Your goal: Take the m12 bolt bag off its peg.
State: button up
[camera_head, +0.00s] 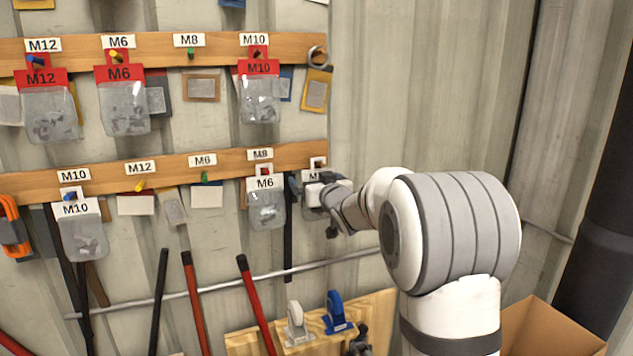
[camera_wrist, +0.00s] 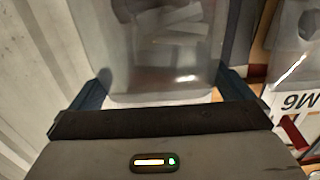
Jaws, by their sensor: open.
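At the right end of the lower rail hangs a clear bag with a white header (camera_head: 311,198), mostly hidden by my gripper (camera_head: 324,194). Its header text reads only as "M", so I cannot tell its size. In the wrist view my gripper (camera_wrist: 162,80) is open, with a clear bag of grey pieces (camera_wrist: 150,45) between its two fingers; its header is out of view. A bag with a red header marked M12 (camera_head: 48,107) hangs from a blue peg at the upper left, far from my gripper.
A white-header M6 bag (camera_head: 266,207) hangs close left of my gripper and shows at the right of the wrist view (camera_wrist: 290,100). Red M6 (camera_head: 124,105) and M10 (camera_head: 260,98) bags hang above. A bare wall panel (camera_head: 425,90) lies to the right.

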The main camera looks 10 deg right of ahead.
jog(key=c, duration=1)
jog(key=shift+r, duration=0.35)
jog(key=shift+s, duration=0.1)
jog(key=s, duration=0.3)
jog(key=s+b, duration=0.1)
jog(key=shift+s+d+r, duration=0.15)
jog(key=shift+d+r, duration=0.05)
jog(key=shift+d, duration=0.2)
jog(key=shift+s, duration=0.1)
jog(key=shift+s+d+b, duration=0.25)
jog(key=shift+s, duration=0.95)
jog(key=shift+s+d+b, duration=0.2)
jog(key=shift+s+d, duration=0.05)
jog(key=shift+s, duration=0.9)
